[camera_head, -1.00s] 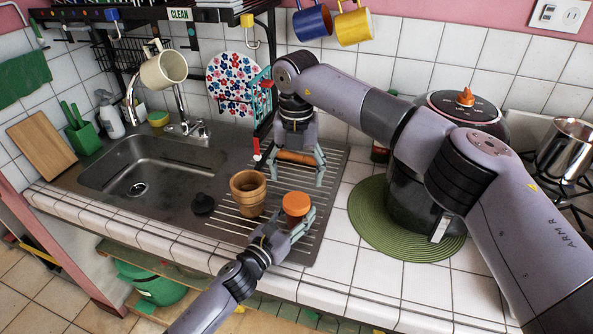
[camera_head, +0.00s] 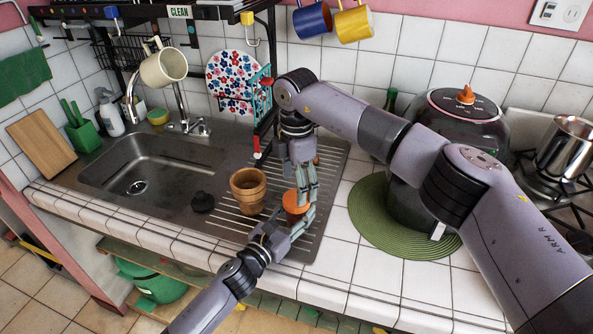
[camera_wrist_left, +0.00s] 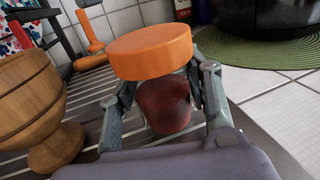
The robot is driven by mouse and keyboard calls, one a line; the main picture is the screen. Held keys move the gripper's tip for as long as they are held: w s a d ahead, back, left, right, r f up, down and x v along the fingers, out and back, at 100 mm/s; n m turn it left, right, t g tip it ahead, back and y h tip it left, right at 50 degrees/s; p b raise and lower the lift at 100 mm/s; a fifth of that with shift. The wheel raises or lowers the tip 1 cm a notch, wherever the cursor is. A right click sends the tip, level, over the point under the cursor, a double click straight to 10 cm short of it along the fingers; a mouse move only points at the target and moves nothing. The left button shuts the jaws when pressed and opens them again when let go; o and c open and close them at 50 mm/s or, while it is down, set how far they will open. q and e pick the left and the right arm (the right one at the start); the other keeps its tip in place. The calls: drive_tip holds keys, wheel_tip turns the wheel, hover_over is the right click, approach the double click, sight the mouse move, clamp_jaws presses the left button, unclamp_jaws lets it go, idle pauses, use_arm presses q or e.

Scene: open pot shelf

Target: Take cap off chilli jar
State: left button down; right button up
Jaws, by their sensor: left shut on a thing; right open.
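The chilli jar (camera_wrist_left: 165,105) has a dark red body and a wide orange cap (camera_wrist_left: 150,55), which sits on top of it. The cap also shows in the head view (camera_head: 294,201), partly hidden by gripper fingers. My left gripper (camera_head: 289,228) is shut on the jar body below the cap, and its fingers flank the jar in the left wrist view. The jar looks upright on the ribbed drainer. My right gripper (camera_head: 303,190) points down at the cap from behind, open, with its fingertips close to it; contact cannot be told.
A black plug (camera_head: 203,203) lies beside the sink (camera_head: 150,172). A small orange item (camera_wrist_left: 90,47) is behind the jar. A green round mat (camera_head: 365,215) bears a dark cooker (camera_head: 408,205) on the right.

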sight(289, 199)
drive_tip(key=shift+f, duration=2.25)
